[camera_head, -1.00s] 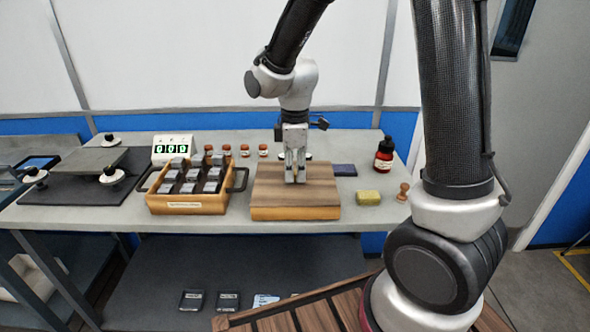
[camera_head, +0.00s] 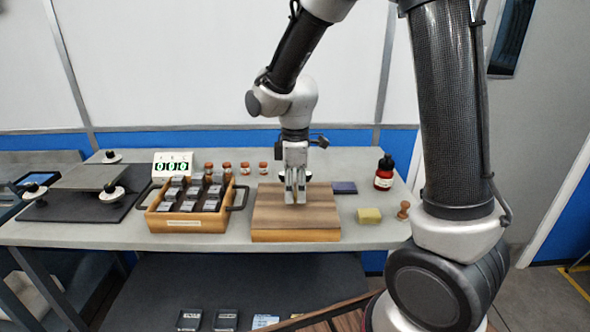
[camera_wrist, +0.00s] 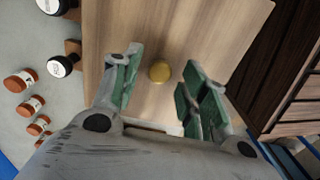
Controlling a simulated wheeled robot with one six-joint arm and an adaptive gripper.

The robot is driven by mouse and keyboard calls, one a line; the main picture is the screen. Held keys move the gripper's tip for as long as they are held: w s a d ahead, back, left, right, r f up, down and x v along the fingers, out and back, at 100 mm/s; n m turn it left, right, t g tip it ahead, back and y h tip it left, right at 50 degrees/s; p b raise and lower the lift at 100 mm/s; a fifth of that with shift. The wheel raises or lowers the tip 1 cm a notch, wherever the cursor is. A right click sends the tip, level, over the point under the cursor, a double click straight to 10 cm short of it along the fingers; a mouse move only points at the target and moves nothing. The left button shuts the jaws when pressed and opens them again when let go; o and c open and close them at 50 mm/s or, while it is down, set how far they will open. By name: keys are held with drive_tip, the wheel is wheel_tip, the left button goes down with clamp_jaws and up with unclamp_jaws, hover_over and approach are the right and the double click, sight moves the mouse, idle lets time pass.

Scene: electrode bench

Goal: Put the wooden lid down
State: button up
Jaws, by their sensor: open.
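The wooden lid (camera_head: 275,208) is a flat brown board with striped grain, lying on the lighter wooden box (camera_head: 295,236) on the bench. In the wrist view the lid (camera_wrist: 190,30) fills the middle, with a round brass knob (camera_wrist: 160,71) on it. My gripper (camera_head: 296,200) is above the lid, pointing down. In the wrist view its green-padded fingers (camera_wrist: 155,88) stand apart on both sides of the knob, not closed on it. Whether the fingertips touch the lid is not clear. The head view hides the knob behind the fingers.
A wooden tray (camera_head: 185,228) of grey blocks stands left of the box. A counter (camera_head: 172,164) and several small jars (camera_head: 245,168) stand behind. A yellow sponge (camera_head: 369,215), a dark red bottle (camera_head: 384,172), a wooden stamp (camera_head: 403,210) and a dark pad (camera_head: 344,187) are to the right.

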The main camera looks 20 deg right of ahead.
sight(296, 194)
wheel_tip(296, 194, up, 12)
drive_tip(key=s+d+r+m+t, duration=0.2)
drive_tip(key=s+d+m, duration=0.5)
drive_tip(key=s, duration=0.2)
drive_tip(key=s+d+r+m+t, duration=0.2)
drive_tip(key=s+d+m, duration=0.5)
drive_tip(key=s, duration=0.3)
drive_tip(key=shift+d+r, duration=0.4)
drive_tip(key=shift+d, duration=0.05)
